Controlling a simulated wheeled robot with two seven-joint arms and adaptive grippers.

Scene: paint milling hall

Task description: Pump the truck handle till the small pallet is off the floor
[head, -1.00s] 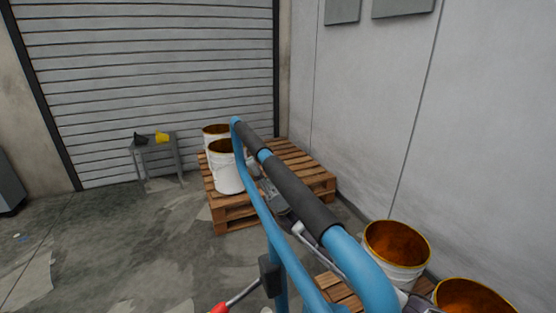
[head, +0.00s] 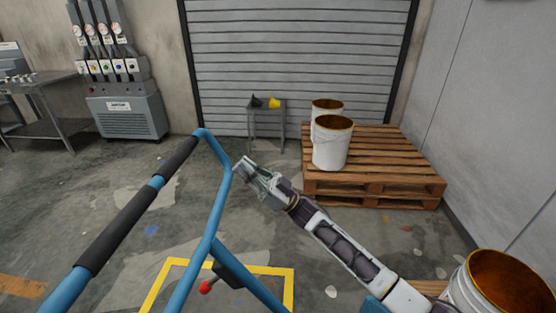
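The truck handle (head: 135,213), a blue tube loop with black grips, fills the left and lower middle of the head view. A red-tipped lever (head: 206,287) sits on its post. My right gripper (head: 246,173) is just right of the loop's far end, with no clear hold on it. Its small fingers do not show clearly whether they are apart. My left gripper is out of view. A strip of a wooden pallet (head: 428,287) shows at the bottom right, beside a white bucket (head: 497,286). Its underside and the truck's forks are hidden.
A larger pallet (head: 395,156) carries two white buckets (head: 332,148) by the wall. A small table (head: 267,106) holds a yellow and a black funnel. A grey cabinet (head: 128,112) stands back left. Yellow floor lines (head: 268,270) lie under the handle. The floor between is mostly clear.

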